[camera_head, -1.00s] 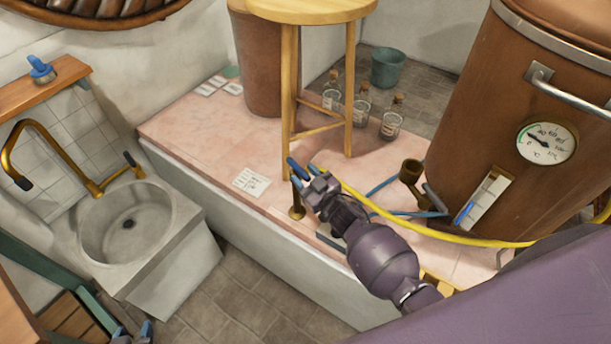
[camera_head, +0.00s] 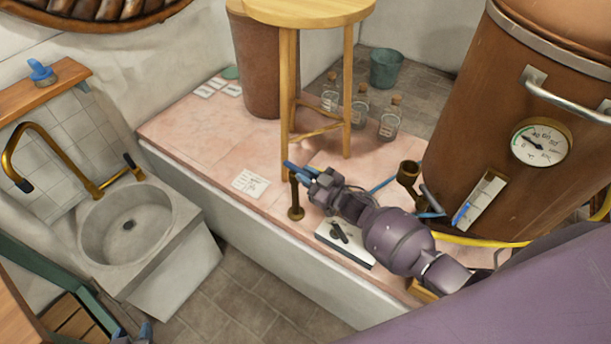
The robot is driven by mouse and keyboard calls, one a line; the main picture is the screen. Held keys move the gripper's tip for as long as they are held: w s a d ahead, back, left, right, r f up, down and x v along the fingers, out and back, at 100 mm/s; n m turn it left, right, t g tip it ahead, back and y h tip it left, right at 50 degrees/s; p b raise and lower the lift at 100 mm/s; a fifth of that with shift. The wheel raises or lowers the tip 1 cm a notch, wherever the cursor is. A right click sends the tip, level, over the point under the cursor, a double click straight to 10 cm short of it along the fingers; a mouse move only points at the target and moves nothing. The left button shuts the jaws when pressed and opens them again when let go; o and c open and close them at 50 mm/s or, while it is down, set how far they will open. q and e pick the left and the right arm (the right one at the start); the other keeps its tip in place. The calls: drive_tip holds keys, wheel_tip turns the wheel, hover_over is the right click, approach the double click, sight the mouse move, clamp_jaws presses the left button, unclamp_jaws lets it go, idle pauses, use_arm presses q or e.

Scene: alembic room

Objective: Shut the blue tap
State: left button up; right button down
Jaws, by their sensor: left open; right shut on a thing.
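The tap is a brass post (camera_head: 296,200) with a round foot, standing on the pink slab near its front edge. Its top and blue handle lie at my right gripper (camera_head: 298,172), whose fingers also look blue, so handle and fingers are hard to tell apart. My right gripper comes in from the right and is shut on the handle, as far as I can see. My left gripper (camera_head: 135,334) is open and empty at the bottom edge, low beside the sink, partly cut off.
A wooden stool (camera_head: 348,90) stands just behind the tap. A white plate with a black lever (camera_head: 340,236) lies under my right forearm. A copper boiler (camera_head: 470,130) with a gauge (camera_head: 541,142) stands right. A sink (camera_head: 125,226) stands left. Corked bottles (camera_head: 390,122) stand behind.

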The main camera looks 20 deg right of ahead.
drive_tip(key=shift+w+d+n+g+y, duration=0.1)
drive_tip(key=shift+d+n+g+y, duration=0.05)
drive_tip(key=shift+n+g+y, duration=0.55)
drive_tip(key=c, duration=1)
unclamp_jaws()
drive_tip(key=shift+c, duration=0.2)
drive_tip(key=shift+d, duration=0.1)
drive_tip(key=v, duration=1)
drive_tip(key=shift+s+f, duration=0.15)
drive_tip(key=shift+s, duration=0.2)
drive_tip(key=shift+d, duration=0.1)
